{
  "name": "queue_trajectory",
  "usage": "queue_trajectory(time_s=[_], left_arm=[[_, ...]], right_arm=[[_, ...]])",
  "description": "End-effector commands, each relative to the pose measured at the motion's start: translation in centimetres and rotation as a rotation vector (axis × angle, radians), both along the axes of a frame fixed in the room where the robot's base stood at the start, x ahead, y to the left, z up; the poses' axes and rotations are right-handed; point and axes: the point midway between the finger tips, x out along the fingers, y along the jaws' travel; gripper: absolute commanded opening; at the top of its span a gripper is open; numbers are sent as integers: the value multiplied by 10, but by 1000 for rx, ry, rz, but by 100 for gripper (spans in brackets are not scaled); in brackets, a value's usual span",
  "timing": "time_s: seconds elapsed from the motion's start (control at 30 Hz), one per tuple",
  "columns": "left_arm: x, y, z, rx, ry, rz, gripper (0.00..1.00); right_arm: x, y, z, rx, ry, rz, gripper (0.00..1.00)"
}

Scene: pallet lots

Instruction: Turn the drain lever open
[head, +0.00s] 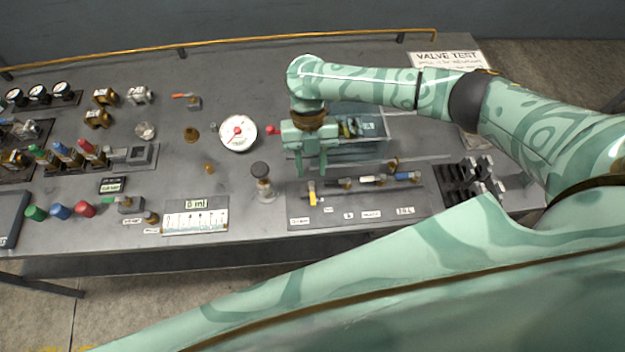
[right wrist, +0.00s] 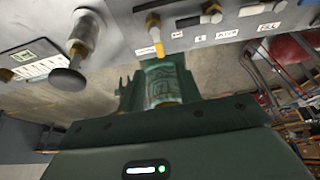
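The drain lever (head: 312,192) is a small yellow handle at the left end of a row of valves, pointing toward the table's front edge. A small label that seems to read drain lies just in front of it. In the right wrist view the yellow lever (right wrist: 157,46) shows at the top centre. My right gripper (head: 311,170) hangs above and behind the valve row, its two fingers apart with nothing seen between them. It appears clear of the lever. My left gripper is not in view.
The valve row's grey panel (head: 350,216) carries more handles and labels. A dark-capped plunger (head: 262,180) stands left of the lever. A 0 ml display (head: 197,204) is farther left, and a round gauge (head: 238,133) stands behind. A boxy tank (head: 360,150) is beside my right gripper.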

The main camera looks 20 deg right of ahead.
Motion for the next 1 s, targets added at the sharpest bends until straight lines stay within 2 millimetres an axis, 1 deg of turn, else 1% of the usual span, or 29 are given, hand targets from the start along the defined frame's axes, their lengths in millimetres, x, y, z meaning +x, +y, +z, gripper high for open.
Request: queue_trajectory(time_s=[0.03,0.2,0.3,0.4,0.57,1.0], left_arm=[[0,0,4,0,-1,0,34],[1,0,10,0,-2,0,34],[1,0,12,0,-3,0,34],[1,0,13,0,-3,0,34],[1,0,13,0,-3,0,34],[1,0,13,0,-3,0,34]], right_arm=[[6,-1,16,0,-5,1,34],[22,-6,54,-1,-4,1,34],[28,-8,69,-1,-3,0,34],[32,-9,79,-1,-1,0,34],[34,-10,84,-2,0,1,34],[34,-9,84,-1,0,0,34]])
